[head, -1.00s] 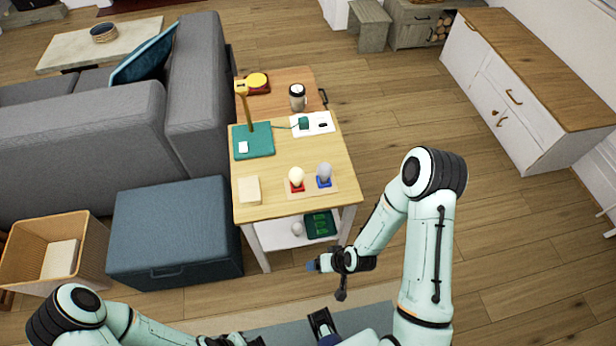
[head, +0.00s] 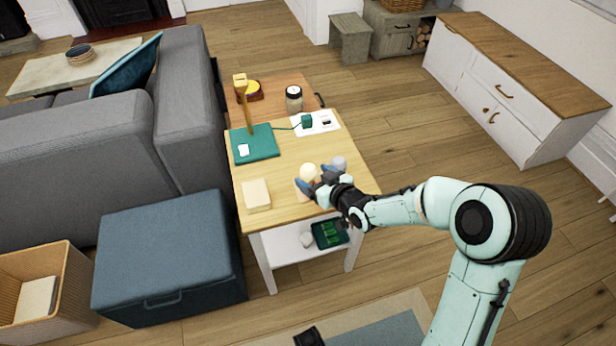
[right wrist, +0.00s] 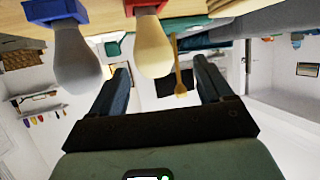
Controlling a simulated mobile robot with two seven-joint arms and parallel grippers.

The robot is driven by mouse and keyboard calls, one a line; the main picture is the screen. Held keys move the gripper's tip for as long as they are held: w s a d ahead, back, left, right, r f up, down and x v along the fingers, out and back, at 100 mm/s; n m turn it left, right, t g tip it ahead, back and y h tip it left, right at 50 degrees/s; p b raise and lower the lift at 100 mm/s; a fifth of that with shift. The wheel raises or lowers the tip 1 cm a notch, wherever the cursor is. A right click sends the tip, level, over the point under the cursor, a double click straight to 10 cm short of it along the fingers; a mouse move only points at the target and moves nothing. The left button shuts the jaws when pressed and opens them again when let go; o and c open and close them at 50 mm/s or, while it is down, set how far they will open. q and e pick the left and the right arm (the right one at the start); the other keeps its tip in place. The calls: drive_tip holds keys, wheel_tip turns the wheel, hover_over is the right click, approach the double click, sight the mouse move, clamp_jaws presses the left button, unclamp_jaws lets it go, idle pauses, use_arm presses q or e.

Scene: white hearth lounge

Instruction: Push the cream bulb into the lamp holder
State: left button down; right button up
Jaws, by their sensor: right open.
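The cream bulb (head: 308,171) stands at the front of the light wooden table. In the right wrist view the cream bulb (right wrist: 153,48) hangs upside down in the picture, its base in a red socket (right wrist: 142,5). My right gripper (head: 318,184) is open at the bulb, its blue fingers (right wrist: 158,68) to either side of it with gaps showing; I see no grip. The yellow lamp (head: 241,83) rises from a green base (head: 255,147) further back, its holder too small to make out. A dark piece at the bottom edge (head: 308,338) seems part of my left gripper; its fingers cannot be judged.
A grey bulb (head: 338,164) in a blue socket (right wrist: 67,11) stands close beside the gripper. A cream block (head: 256,194) lies front left. Behind are a white power strip (head: 322,121) and a jar (head: 293,98). The table's middle (head: 292,153) is clear.

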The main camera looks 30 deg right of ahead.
drive_tip(key=shift+w+f, duration=0.25)
drive_tip(key=shift+w, duration=0.3)
drive_tip(key=w+f, duration=0.1)
drive_tip(key=w+b, duration=0.1)
drive_tip(key=w+f, duration=0.1)
drive_tip(key=shift+w+d+f+b, duration=0.15)
drive_tip(key=shift+w+f+b, duration=0.15)
drive_tip(key=shift+w, duration=0.4)
use_arm(q)
drive_tip(key=w, duration=0.1)
drive_tip(key=w+a+f, duration=0.1)
drive_tip(key=f, duration=0.1)
drive_tip(key=shift+w+a+t, duration=0.25)
drive_tip(key=shift+w+t, duration=0.15)
use_arm(e)
drive_tip(key=shift+c, duration=0.3)
drive_tip(key=c, duration=1)
